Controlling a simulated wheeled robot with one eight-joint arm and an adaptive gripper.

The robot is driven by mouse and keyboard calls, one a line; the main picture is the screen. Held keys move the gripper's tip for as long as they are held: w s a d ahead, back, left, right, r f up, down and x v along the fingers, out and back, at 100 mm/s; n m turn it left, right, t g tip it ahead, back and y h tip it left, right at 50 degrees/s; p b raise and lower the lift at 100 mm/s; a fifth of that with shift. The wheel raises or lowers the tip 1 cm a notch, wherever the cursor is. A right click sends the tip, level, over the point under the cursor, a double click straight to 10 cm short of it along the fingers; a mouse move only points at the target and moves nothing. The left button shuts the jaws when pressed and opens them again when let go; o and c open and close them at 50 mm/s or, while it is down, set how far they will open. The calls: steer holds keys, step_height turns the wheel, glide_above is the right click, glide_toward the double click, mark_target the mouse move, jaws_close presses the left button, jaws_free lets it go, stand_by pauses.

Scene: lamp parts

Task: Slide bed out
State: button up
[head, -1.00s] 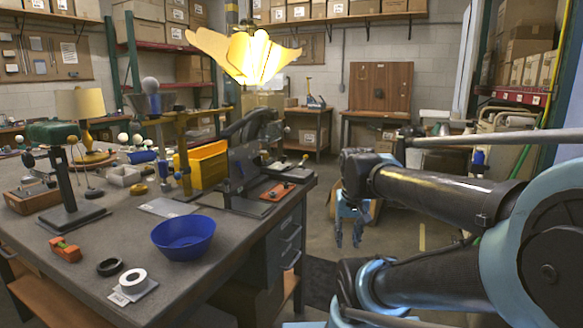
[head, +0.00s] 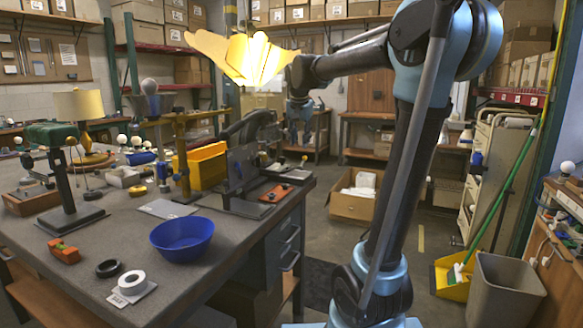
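A dark grey machine (head: 241,168) stands at the right end of the workbench, with a curved dark arm on top and an upright plate. A low flat dark slab (head: 246,208) extends from its base towards the bench's front right edge. An orange strip (head: 276,193) lies beside it. I cannot tell for sure which of these parts is the bed. My gripper (head: 299,141) hangs fingers down, above and right of the machine, apart from it. Its fingers look spread and empty, though they are small here.
A blue bowl (head: 183,239), a black ring and a white tape roll (head: 132,281) stand on the workbench (head: 215,285). A glowing petal lamp (head: 245,58) hangs above. An open cardboard box (head: 353,207) is on the floor.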

glide_toward(292, 168)
steer(key=shift+m, duration=0.4)
steer(key=x, duration=0.8)
steer(key=shift+w+r, duration=0.1)
steer(key=shift+w, duration=0.1)
steer(key=shift+c, duration=0.3)
jaws_close()
